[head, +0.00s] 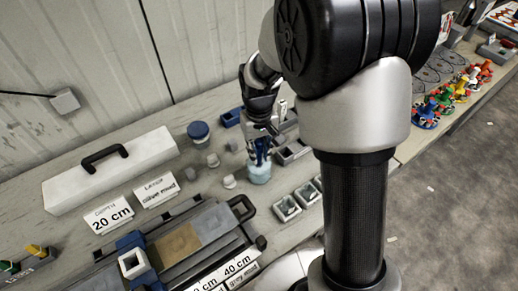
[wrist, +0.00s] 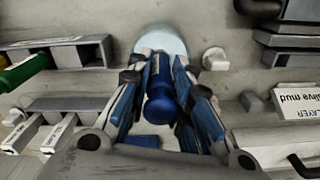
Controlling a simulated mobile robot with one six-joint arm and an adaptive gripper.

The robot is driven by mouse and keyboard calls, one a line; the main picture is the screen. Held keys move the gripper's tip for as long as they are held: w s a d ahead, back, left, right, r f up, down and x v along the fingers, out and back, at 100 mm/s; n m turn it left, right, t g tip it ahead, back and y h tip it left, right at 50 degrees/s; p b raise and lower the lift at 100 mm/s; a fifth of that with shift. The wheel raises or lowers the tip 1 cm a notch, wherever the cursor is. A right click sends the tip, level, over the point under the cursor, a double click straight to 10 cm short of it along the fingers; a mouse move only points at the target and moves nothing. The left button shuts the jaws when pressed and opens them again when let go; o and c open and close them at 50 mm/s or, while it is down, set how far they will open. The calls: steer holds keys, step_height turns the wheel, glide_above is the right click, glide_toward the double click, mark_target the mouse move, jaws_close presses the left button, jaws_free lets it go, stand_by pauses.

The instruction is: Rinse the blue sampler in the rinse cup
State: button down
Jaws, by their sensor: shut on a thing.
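My gripper (head: 261,150) points down over the bench and is shut on the blue sampler (wrist: 160,85), which stands roughly upright between the two fingers. The rinse cup (head: 259,174), a pale blue round cup, is directly below the gripper in the head view. In the wrist view the cup's pale rim (wrist: 168,40) shows just beyond the sampler. The sampler's far end overlaps the cup there. The fingers and the sampler hide the inside of the cup, so I cannot tell how deep the tip is.
Small grey blocks (head: 213,160) stand close left of the cup, with a blue-lidded jar (head: 198,131) behind. Small grey trays (head: 288,208) lie to the right. A long core box (head: 180,242) lies in front, and a white case (head: 110,172) stands at the left.

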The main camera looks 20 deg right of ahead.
steer(key=shift+f+b, duration=0.45)
steer(key=shift+f, duration=0.3)
steer(key=shift+r, duration=0.1)
steer(key=shift+r+p, duration=0.7)
steer(key=shift+f, duration=0.15)
steer(key=shift+f+b, duration=0.5)
steer(key=shift+f, duration=0.1)
steer(key=shift+r, duration=0.2)
